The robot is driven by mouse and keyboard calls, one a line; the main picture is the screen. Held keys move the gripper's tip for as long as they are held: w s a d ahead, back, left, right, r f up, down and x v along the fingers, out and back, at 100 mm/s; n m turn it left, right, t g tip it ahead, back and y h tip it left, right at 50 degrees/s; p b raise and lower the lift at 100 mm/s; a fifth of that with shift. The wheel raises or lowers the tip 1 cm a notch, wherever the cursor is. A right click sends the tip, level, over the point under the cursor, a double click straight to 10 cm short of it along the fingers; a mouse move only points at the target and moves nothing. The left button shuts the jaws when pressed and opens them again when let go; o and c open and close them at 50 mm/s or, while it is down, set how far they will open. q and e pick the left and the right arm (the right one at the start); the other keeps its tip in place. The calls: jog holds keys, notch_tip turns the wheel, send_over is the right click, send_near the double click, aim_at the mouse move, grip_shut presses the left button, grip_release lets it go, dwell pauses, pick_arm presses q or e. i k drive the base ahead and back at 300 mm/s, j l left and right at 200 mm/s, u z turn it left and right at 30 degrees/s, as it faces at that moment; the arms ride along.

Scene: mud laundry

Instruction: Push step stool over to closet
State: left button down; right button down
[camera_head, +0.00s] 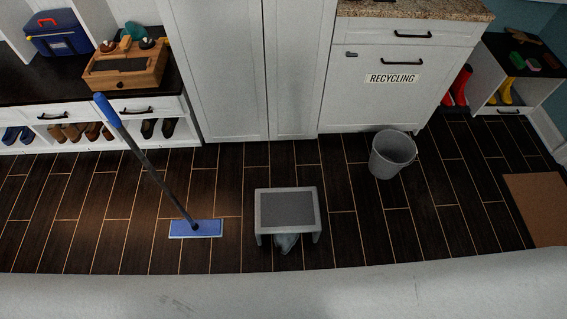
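A grey step stool (287,210) stands upright on the dark wood floor, near the middle of the head view. Something pale and grey, not clear enough to name, shows under its front edge. A tall white closet (232,70) with two door panels stands behind the stool at the back wall. A strip of bare floor lies between the stool and the closet's base. Neither of my grippers shows in the head view.
A blue flat mop (196,229) stands left of the stool, its handle leaning left toward the bench (40,90). A grey bin (392,154) stands right, before the recycling cabinet (410,90). A brown mat (540,208) lies far right. A pale surface crosses the bottom.

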aim_at(295, 210)
jog(key=l+u, duration=0.2)
jog(key=l, duration=0.25)
jog(key=l+u, duration=0.2)
jog(key=l, duration=0.2)
jog(key=k+l+u, duration=0.2)
jog(key=l, duration=0.25)
jog(key=l+u, duration=0.2)
jog(key=l, duration=0.2)
jog(key=k+l+u, duration=0.2)
jog(key=l, duration=0.2)
jog(key=i+l+u, duration=0.1)
jog(key=i+l, duration=0.15)
jog(key=i+l+u, duration=0.15)
jog(key=l, duration=0.3)
jog(key=i+l+u, duration=0.1)
jog(key=i+l, duration=0.2)
jog(key=i+l+u, duration=0.1)
jog(key=l, duration=0.35)
jog(key=i, duration=0.1)
